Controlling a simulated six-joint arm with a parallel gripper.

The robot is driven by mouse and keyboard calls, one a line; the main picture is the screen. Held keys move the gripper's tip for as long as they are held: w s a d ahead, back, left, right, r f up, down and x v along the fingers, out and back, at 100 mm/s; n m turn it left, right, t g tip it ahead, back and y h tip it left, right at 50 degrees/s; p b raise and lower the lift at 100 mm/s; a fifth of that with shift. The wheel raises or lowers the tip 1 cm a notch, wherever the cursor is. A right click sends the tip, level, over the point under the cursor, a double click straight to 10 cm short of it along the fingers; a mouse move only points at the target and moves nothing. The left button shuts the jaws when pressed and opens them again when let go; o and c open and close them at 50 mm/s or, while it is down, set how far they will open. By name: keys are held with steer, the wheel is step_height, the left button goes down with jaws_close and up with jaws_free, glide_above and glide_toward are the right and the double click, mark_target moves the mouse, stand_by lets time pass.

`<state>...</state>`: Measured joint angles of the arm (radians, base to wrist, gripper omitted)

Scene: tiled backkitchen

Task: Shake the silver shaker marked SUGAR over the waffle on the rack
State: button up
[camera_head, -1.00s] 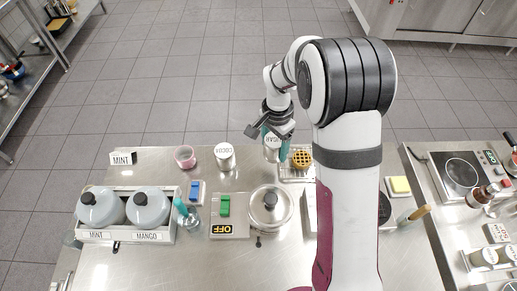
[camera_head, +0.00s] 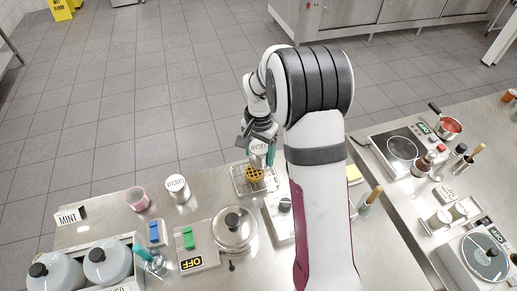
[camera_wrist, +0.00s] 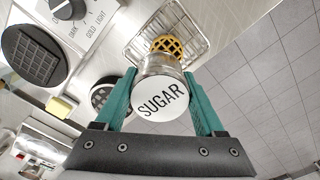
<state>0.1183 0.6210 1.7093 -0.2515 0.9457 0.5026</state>
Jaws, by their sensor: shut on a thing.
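My gripper (camera_wrist: 161,76) is shut on the silver shaker (camera_wrist: 164,66), with one teal finger on each side. The shaker's round white face (camera_wrist: 161,98) reads SUGAR and points toward the wrist camera. In the head view the shaker (camera_head: 258,149) is held at the wire rack (camera_head: 238,182), just behind the waffle (camera_head: 255,176) in the picture. The golden waffle lies on the rack. In the wrist view the shaker partly hides the waffle (camera_wrist: 168,44). I cannot tell the exact height of the shaker above it.
A cocoa canister (camera_head: 178,189) and a pink cup (camera_head: 137,199) stand left of the rack. A waffle iron (camera_wrist: 33,53) with a dial lies beside the rack. My arm hides part of the counter.

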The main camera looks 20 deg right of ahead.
steer(key=a, duration=0.3)
steer(key=shift+a, duration=0.1)
steer(key=shift+d, duration=0.25)
jaws_close()
steer(key=d, duration=0.3)
steer(key=shift+a, duration=0.2)
steer(key=shift+r, duration=0.15)
steer(key=s+a+r+n, duration=0.2)
steer(key=r+n, duration=0.3)
steer(key=r, duration=0.4)
steer(key=s+a+r+n, duration=0.3)
steer(key=s+r+n, duration=0.2)
steer(key=r, duration=0.5)
steer(key=shift+s+r, duration=0.25)
steer(key=shift+s, duration=0.05)
